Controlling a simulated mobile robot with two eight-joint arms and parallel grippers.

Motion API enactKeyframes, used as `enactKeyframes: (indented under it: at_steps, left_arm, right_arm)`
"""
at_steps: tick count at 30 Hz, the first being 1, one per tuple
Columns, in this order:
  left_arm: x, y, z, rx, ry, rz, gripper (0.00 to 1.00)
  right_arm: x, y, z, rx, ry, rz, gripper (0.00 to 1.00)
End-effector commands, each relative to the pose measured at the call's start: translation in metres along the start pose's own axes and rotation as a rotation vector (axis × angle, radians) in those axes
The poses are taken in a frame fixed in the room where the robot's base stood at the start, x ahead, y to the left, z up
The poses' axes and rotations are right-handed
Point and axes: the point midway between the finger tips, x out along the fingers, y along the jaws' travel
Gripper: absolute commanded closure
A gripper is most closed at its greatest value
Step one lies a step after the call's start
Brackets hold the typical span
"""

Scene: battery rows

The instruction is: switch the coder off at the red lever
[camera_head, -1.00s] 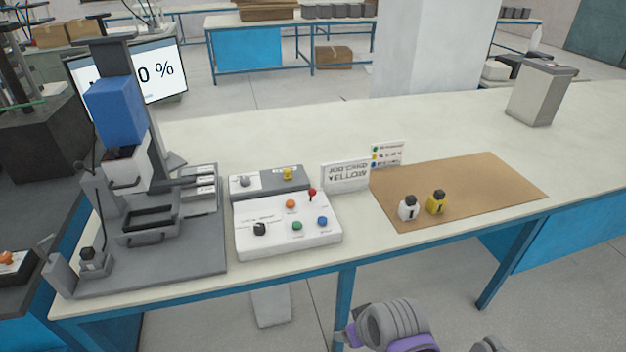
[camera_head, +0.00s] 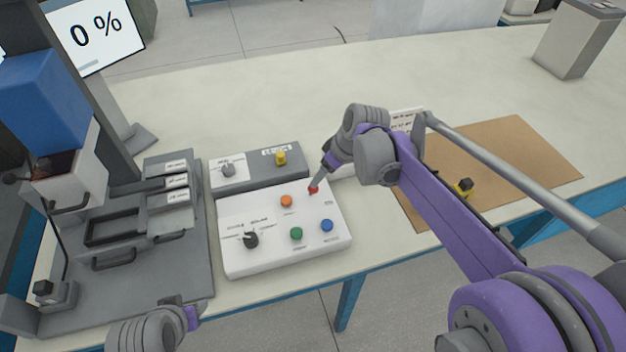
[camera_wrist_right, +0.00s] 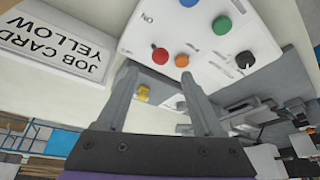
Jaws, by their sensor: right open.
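The white control box (camera_head: 240,215) carries the red lever (camera_head: 313,190) at its upper right corner, with an orange button, a green button, a blue button and a black knob. My right gripper (camera_head: 317,181) points down at the red lever. In the right wrist view, my right gripper (camera_wrist_right: 158,72) is open, and the red knob of the lever (camera_wrist_right: 160,55) shows between and just beyond the fingertips. I cannot tell whether a finger touches it. An "ON" label is on the box near the lever. Part of my left arm shows at the lower left; its fingers do not show.
A grey unit with a yellow knob (camera_head: 280,158) stands behind the box. The job card (camera_wrist_right: 60,40) reading "YELLOW" stands close beside my right gripper. A grey machine (camera_head: 180,265) is at left, its screen (camera_head: 95,32) showing 0 %. A brown mat (camera_head: 530,160) lies at right.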

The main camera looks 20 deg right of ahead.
Motion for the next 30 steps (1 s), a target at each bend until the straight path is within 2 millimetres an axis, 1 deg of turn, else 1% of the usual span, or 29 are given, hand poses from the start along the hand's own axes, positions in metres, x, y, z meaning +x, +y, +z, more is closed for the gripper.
enactKeyframes:
  at_steps: [1, 9, 12, 15, 19, 27, 28, 30]
  left_arm:
    - [0.001, 0.0, 0.001, 0.0, -0.001, 0.0, 0.5]
    - [0.004, 0.0, 0.004, 0.0, -0.004, 0.0, 0.5]
    - [0.004, 0.0, 0.005, 0.0, -0.004, 0.0, 0.5]
    - [0.005, 0.0, 0.005, 0.0, -0.005, 0.0, 0.5]
    - [0.005, 0.0, 0.005, 0.0, -0.005, 0.0, 0.5]
    - [0.005, 0.0, 0.005, 0.0, -0.005, 0.0, 0.5]
    - [0.005, 0.0, 0.005, 0.0, -0.005, 0.0, 0.5]
    - [0.005, 0.0, 0.005, 0.0, -0.005, 0.0, 0.5]
  right_arm:
    - [0.009, 0.0, 0.0, -0.001, 0.0, -0.001, 0.32]
    - [0.06, 0.0, 0.0, -0.001, -0.001, 0.0, 0.32]
    - [0.076, 0.0, 0.0, 0.0, -0.001, 0.001, 0.32]
    - [0.087, 0.0, 0.0, 0.0, -0.001, 0.001, 0.32]
    - [0.094, 0.0, 0.0, 0.001, 0.0, 0.001, 0.32]
    - [0.096, 0.0, 0.0, 0.001, 0.0, 0.001, 0.32]
    - [0.096, 0.0, 0.0, 0.001, 0.0, 0.001, 0.33]
    - [0.096, 0.0, 0.0, 0.001, 0.0, 0.001, 0.46]
